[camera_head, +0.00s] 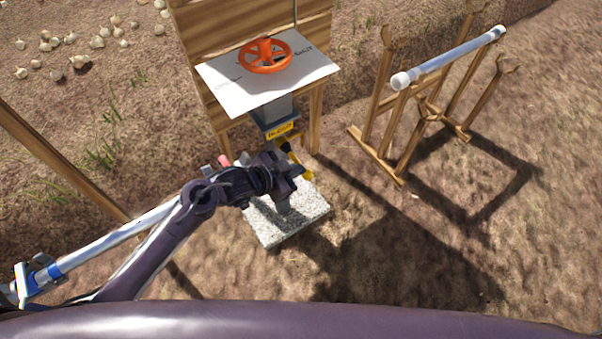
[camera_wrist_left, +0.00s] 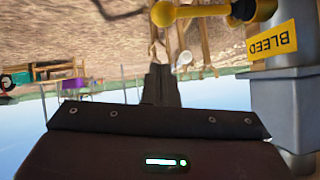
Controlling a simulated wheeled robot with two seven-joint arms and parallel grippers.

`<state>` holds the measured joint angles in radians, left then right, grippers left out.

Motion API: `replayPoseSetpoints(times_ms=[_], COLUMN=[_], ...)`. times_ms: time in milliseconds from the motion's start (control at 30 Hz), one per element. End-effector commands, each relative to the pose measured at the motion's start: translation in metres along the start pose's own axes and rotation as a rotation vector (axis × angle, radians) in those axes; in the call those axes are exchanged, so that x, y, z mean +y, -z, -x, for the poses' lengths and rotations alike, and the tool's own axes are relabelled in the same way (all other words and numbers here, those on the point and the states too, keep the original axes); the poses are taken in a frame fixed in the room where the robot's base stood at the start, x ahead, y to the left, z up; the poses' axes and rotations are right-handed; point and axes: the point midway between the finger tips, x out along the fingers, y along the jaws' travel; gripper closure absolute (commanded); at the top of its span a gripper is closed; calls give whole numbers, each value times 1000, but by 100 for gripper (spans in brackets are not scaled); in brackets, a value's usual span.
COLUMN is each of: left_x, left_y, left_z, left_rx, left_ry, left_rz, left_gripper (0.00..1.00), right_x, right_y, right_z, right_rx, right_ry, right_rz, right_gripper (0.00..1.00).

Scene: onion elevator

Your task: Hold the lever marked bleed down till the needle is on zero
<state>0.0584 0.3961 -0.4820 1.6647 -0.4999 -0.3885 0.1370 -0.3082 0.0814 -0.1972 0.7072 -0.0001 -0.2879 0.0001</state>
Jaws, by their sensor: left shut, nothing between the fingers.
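The yellow BLEED label (camera_head: 281,131) sits on a grey housing below a white panel. In the left wrist view, which is upside down, the BLEED label (camera_wrist_left: 272,42) is at the upper right. There the yellow bleed lever (camera_wrist_left: 205,11) extends left from the housing to a ball knob. In the head view the lever (camera_head: 306,174) shows only partly beside my gripper. My left gripper (camera_head: 288,196) is shut and empty close to the lever; I cannot tell whether they touch. Its dark fingers (camera_wrist_left: 160,82) show in the wrist view. No gauge needle is visible. My right gripper is out of view.
An orange handwheel (camera_head: 265,55) stands on the white panel (camera_head: 222,75), backed by wooden boards (camera_head: 195,18). A speckled stone slab (camera_head: 290,228) lies below my gripper. A wooden rack (camera_head: 410,115) carrying a pale tube (camera_head: 450,58) stands right. Onions (camera_head: 97,42) lie at upper left.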

Motion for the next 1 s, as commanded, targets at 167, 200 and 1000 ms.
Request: replayPoseSetpoints(times_ms=[167,200,1000], left_x=[0,0,3], left_y=[-12,-16,-34], left_z=[-30,-34,-50], left_rx=[-2,-2,-1], left_ry=[0,0,19], left_rz=[1,1,-28], left_gripper=[100,100,100], right_x=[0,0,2], right_y=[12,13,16], right_z=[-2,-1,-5], right_rx=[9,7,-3], right_ry=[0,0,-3], right_rz=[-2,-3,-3], right_gripper=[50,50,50])
